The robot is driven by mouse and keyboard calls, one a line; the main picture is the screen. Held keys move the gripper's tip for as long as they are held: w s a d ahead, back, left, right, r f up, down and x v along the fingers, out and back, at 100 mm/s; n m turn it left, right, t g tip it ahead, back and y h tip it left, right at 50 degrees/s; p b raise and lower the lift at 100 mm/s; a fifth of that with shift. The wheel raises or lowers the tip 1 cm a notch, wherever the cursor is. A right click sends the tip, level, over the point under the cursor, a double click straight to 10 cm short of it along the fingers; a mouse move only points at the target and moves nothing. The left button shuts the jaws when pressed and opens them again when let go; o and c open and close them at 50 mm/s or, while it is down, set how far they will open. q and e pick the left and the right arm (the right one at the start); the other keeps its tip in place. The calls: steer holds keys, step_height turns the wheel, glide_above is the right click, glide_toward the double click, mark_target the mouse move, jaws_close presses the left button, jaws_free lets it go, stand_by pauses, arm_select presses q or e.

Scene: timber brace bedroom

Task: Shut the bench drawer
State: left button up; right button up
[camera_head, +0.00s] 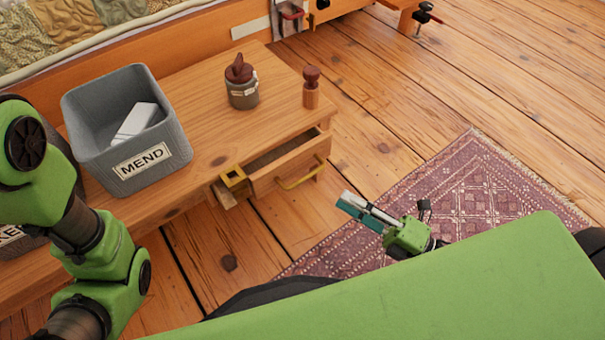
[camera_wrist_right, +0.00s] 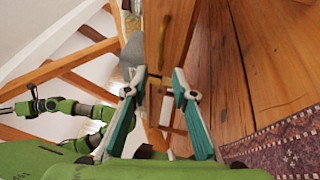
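The bench drawer (camera_head: 290,163) stands partly open at the near right end of the wooden bench (camera_head: 205,130). Its front has a brass handle (camera_head: 301,175), and a dark gap shows behind the front. My right gripper (camera_head: 355,205) is right of and nearer than the handle, apart from it, over the rug side of the floor. In the right wrist view my right gripper (camera_wrist_right: 155,88) has its fingers spread with nothing held. The handle (camera_wrist_right: 164,40) shows ahead, beyond the fingertips. My left arm enters at the left of the head view; its gripper does not show.
A grey MEND bin (camera_head: 125,130) with a white item stands on the bench. A patterned rug (camera_head: 440,210) lies on the floor.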

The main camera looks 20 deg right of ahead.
mark_target(306, 176)
steer(key=shift+b+x, duration=1.95)
steer(key=shift+x, duration=3.85)
jaws_close()
